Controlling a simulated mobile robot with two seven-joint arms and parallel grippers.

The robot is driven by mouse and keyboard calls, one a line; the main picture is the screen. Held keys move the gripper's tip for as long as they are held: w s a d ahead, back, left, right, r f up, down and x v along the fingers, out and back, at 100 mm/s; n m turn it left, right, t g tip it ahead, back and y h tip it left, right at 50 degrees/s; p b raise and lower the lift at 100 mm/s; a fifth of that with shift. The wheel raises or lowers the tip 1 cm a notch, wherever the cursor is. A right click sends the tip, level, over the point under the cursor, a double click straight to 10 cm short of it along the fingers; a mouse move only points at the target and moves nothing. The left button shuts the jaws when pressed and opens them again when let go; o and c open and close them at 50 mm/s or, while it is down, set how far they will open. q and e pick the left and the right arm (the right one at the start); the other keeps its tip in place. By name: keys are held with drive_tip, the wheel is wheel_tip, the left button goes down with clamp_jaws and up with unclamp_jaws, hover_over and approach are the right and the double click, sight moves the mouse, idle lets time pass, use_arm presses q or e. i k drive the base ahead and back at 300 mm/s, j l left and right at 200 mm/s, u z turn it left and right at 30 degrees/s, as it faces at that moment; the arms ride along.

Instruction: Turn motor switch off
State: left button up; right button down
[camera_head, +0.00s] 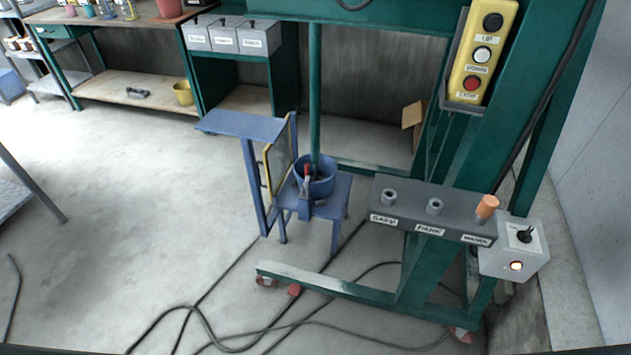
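The motor switch is a black rotary knob (525,235) on top of a light grey box (512,262) at the right of the green frame. A round lamp (516,266) on the box's front face glows orange-white. The small marks around the knob are too small to read. Neither of my grippers is in view.
A dark grey bar (430,200) left of the box has labelled sockets and an orange cylinder (486,208). A yellow button panel (482,55) hangs above. A blue stand with a pot (318,182) is at centre.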

sight(523, 235)
drive_tip(key=z, duration=1.55)
